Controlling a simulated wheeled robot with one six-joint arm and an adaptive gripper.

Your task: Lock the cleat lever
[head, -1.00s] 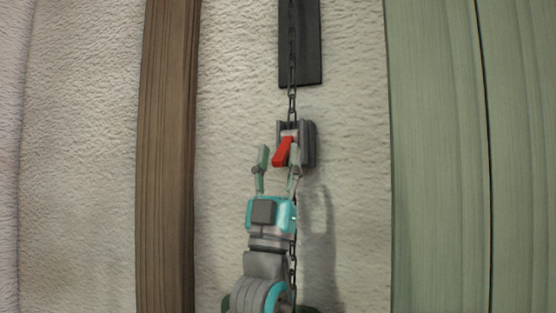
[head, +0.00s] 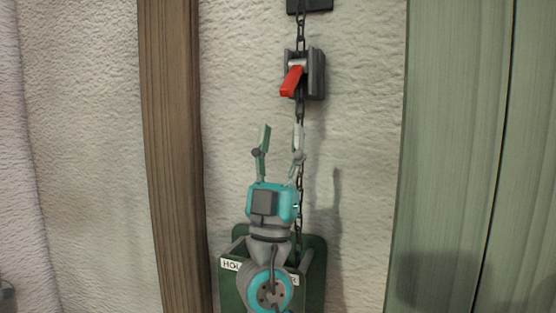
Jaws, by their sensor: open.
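The cleat (head: 317,75) is a dark grey block on the pale wall, in the upper middle of the head view. Its red lever (head: 291,81) points down and slightly left, tilted out from the block. A dark chain (head: 301,38) runs down through the cleat and on behind my gripper. My gripper (head: 283,131) is open and empty, with its fingers pointing up. It is below the cleat in the picture, apart from the lever.
A green box (head: 318,262) with a partly hidden white label is on the wall behind my arm. A dark plate (head: 310,5) is at the top. A brown wooden post (head: 172,150) stands left, green boards (head: 455,150) right.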

